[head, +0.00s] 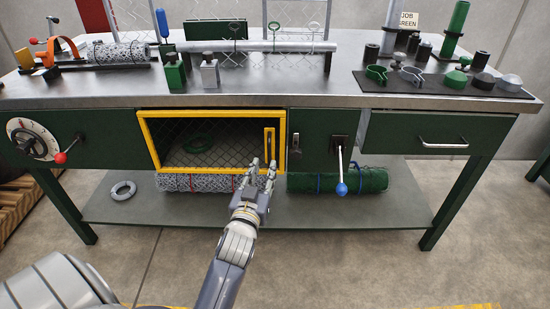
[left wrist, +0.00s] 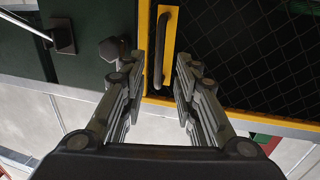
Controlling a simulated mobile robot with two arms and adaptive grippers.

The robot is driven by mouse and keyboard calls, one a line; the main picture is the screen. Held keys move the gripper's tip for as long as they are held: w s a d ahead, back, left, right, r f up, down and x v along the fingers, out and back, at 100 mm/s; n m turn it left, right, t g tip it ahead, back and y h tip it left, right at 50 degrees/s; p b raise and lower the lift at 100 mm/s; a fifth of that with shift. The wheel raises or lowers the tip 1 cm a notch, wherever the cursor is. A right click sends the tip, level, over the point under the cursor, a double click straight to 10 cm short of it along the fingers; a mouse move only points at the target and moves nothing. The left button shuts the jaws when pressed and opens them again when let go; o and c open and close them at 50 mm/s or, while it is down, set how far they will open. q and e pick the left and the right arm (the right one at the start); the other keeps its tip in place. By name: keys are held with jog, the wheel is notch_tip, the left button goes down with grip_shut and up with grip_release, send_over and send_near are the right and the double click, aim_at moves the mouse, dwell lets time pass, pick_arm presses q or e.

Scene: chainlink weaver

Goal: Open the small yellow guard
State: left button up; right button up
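The small yellow guard (head: 212,113) is a yellow-framed mesh door in the front of the green bench. It looks closed, with a green ring visible behind the mesh. Its upright handle (head: 269,145) is on a yellow plate at the right side. In the left wrist view the handle (left wrist: 160,50) is dark and curved. My left gripper (head: 263,170) is open at the lower end of the handle. In the left wrist view, its fingers (left wrist: 160,62) are apart with the handle lying between them in the picture; I cannot tell whether they touch it. My right gripper is not in view.
A lever with a blue knob (head: 341,188) sticks out right of the guard. A drawer (head: 435,132) is farther right, a dial with a red-knobbed crank (head: 34,139) at the left. Mesh rolls and a grey ring (head: 123,189) lie on the lower shelf. The floor in front is clear.

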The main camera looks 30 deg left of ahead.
aim_at(269, 157)
pick_arm(q)
jog(key=b+x, duration=0.1)
jog(key=x, duration=0.6)
jog(key=shift+w+a+f, duration=0.1)
jog(key=shift+w, duration=0.15)
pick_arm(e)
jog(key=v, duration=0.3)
pick_arm(q)
grip_shut()
